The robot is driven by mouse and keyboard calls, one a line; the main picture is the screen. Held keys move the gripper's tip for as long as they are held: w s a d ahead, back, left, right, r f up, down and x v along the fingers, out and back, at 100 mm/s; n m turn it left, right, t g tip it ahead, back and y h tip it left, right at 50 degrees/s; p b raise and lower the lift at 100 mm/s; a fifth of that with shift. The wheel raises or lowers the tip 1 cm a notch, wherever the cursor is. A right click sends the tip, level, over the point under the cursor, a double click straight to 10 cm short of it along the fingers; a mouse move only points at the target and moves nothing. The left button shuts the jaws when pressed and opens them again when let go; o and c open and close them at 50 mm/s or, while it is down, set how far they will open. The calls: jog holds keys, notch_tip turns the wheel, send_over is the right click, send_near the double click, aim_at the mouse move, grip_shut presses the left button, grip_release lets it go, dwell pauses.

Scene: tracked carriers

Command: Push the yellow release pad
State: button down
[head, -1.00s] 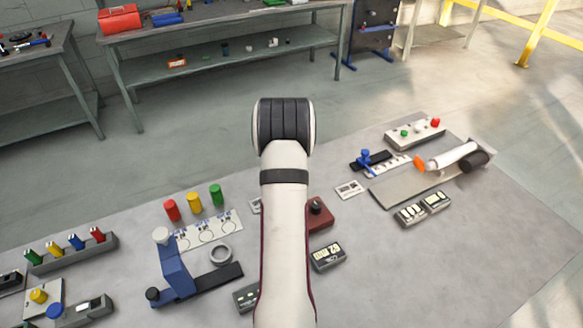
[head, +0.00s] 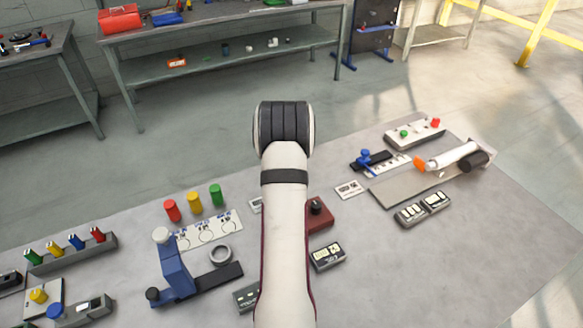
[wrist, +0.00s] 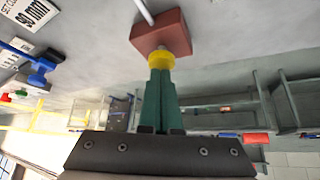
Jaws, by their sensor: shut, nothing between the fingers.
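The yellow release pad (wrist: 161,57) is a short round yellow button on the near face of a red-brown block (wrist: 158,30) in the wrist view. My gripper (wrist: 161,72) has its two green fingers shut together with nothing between them. The fingertips line up with the pad and overlap its lower edge in the picture. I cannot tell whether they touch it. In the head view the red-brown block (head: 319,217) with a dark knob shows just right of my arm. The pad and gripper are hidden there behind my arm.
A grey counter display (head: 328,257) stands close to the block. A blue stand (head: 176,270) and coloured cylinders (head: 194,202) are to the left. A tray (head: 397,187) with a white cylinder (head: 451,155) is to the right. Bare table lies at the lower right.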

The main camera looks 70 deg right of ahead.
jog(key=shift+f, duration=0.5)
jog(key=shift+r, duration=2.2)
